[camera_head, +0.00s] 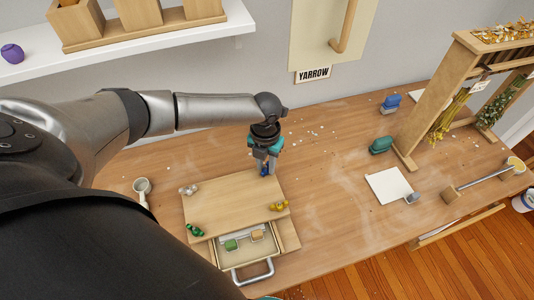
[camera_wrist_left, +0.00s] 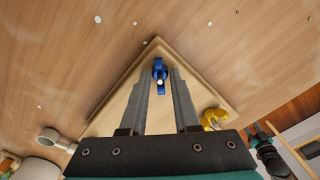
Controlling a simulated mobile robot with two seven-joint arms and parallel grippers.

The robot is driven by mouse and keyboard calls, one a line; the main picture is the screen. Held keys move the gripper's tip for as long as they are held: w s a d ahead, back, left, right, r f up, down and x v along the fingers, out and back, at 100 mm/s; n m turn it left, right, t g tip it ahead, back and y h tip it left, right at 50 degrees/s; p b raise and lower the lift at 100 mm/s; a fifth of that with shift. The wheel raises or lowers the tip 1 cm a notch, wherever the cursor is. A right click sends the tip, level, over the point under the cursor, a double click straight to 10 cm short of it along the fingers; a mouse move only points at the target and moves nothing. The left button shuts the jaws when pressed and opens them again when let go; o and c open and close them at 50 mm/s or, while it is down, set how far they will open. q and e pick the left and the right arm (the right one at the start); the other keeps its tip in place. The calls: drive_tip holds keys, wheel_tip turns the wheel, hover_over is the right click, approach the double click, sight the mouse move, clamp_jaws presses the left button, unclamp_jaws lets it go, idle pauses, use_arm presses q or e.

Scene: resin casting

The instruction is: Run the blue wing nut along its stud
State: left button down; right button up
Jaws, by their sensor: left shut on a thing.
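The blue wing nut (camera_head: 265,170) is at the far right corner of a wooden board (camera_head: 228,198). In the left wrist view the blue wing nut (camera_wrist_left: 159,66) sits between my fingers, with a pale stud end (camera_wrist_left: 160,81) showing at it. My left gripper (camera_head: 264,165) points down at this corner and is shut on the blue wing nut. The fingers hide part of the nut in the head view. How far along the stud the nut sits, I cannot tell.
The board also bears a yellow wing nut (camera_head: 279,206), a green one (camera_head: 195,230) and a silver one (camera_head: 188,190). An open drawer (camera_head: 245,255) at its front holds small blocks.

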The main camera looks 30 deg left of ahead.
use_arm(q)
drive_tip(key=c, duration=0.7)
unclamp_jaws()
drive_tip(key=shift+r, duration=0.1)
wheel_tip(320, 180, up, 4)
drive_tip(key=p, duration=0.3)
drive_tip(key=shift+f+p, duration=0.25)
drive_tip(key=shift+p, duration=0.1)
drive_tip(key=shift+f, duration=0.1)
